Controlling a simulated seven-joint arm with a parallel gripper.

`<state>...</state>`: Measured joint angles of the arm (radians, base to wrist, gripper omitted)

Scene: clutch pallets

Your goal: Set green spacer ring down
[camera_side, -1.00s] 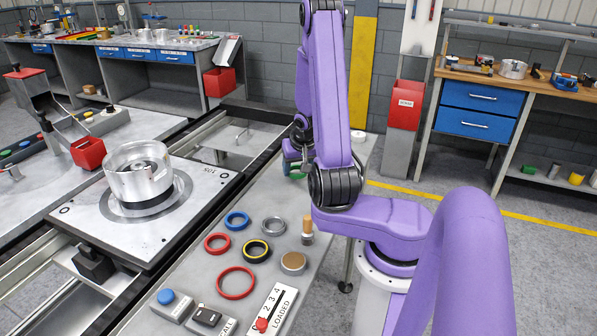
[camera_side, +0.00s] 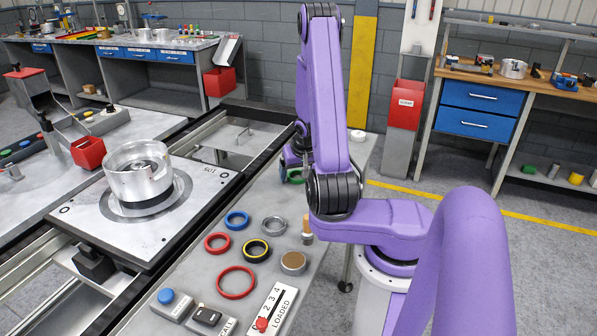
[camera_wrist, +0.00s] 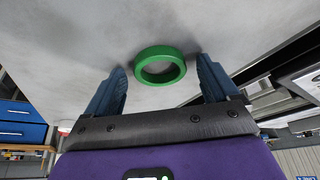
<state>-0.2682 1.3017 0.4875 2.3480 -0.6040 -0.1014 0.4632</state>
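The green spacer ring (camera_wrist: 160,66) lies flat on the grey tabletop in the wrist view, in front of and between my fingers. My gripper (camera_wrist: 161,68) is open, its two blue fingers apart with a gap on each side of the ring. In the side view the green ring (camera_side: 295,176) shows only in part at the far end of the bench, behind my arm.
On the near bench (camera_side: 205,268) lie a blue ring (camera_side: 236,220), red rings (camera_side: 236,282), a black-yellow ring (camera_side: 255,251) and a grey ring (camera_side: 273,226). A metal clutch housing (camera_side: 138,178) sits on a pallet (camera_side: 105,233) at the left.

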